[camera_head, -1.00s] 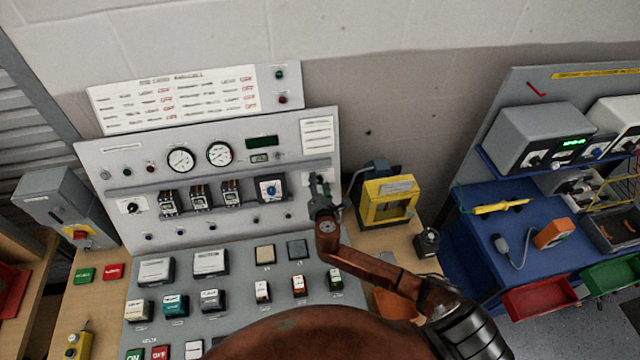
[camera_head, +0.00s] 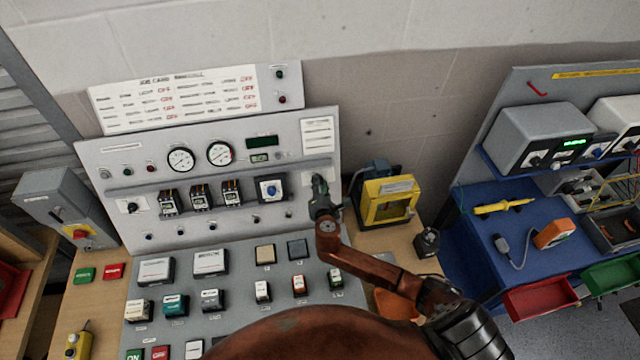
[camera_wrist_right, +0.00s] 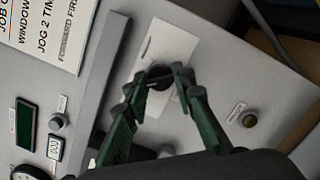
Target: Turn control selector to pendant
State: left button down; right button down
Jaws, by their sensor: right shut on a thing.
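The control selector is a dark round knob (camera_wrist_right: 158,76) on a white plate (camera_wrist_right: 172,48) near the right end of the upright grey panel (camera_head: 230,130). My right gripper (camera_head: 318,184) reaches that spot from the lower right in the head view. In the right wrist view its green fingers (camera_wrist_right: 162,82) are closed around the knob, one on each side. The fingers hide much of the knob, so its pointer cannot be read. The plate's lettering is too small to read. My left gripper is in neither view.
A blue rotary switch (camera_head: 271,189) sits left of my gripper on the panel. A small knob (camera_wrist_right: 249,119) with a label is beside the white plate. A yellow box (camera_head: 387,204) stands close to the panel's right. Several push buttons fill the sloping desk below.

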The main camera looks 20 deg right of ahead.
jog(key=shift+m, duration=0.4)
jog(key=shift+r+m+g+y+p, duration=0.15)
jog(key=shift+m+g+p, duration=0.2)
jog(key=shift+m, duration=3.4)
jog(key=shift+f+m+g+y+p, duration=0.15)
jog(key=shift+m+g, duration=0.3)
jog(key=shift+m, duration=3.3)
jog(key=shift+r, duration=0.1)
jog(key=c, duration=1.6)
grip_release()
